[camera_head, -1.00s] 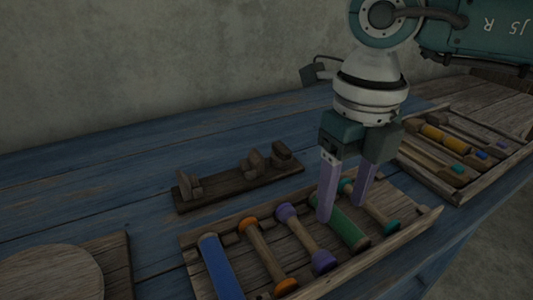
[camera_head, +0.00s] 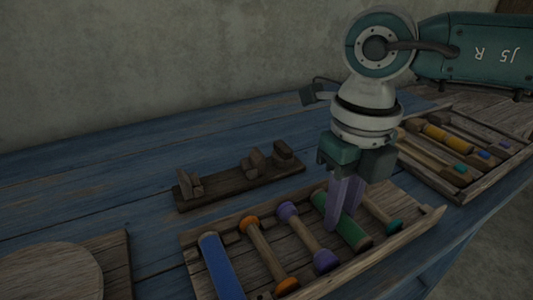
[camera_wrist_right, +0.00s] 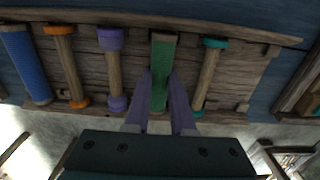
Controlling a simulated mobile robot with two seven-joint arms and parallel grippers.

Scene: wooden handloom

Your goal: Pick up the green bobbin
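The green bobbin (camera_head: 355,236) lies in the wooden tray (camera_head: 425,222), between a purple-ended bobbin (camera_head: 305,236) and a teal-ended bobbin (camera_head: 381,212). My right gripper (camera_head: 340,222) is over it with its fingers pointing down. In the right wrist view the fingers (camera_wrist_right: 160,75) lie close along both sides of the green bobbin (camera_wrist_right: 163,52), with no clear gap, and appear shut on it. The fingers hide part of its middle in the head view. My left gripper is not in view.
The tray also holds an orange-ended bobbin (camera_head: 265,254) and a blue bobbin (camera_head: 220,268). A small wooden rack (camera_head: 225,190) stands behind. A second tray (camera_head: 465,190) with several bobbins is at right. A round wooden board (camera_head: 50,275) is at front left.

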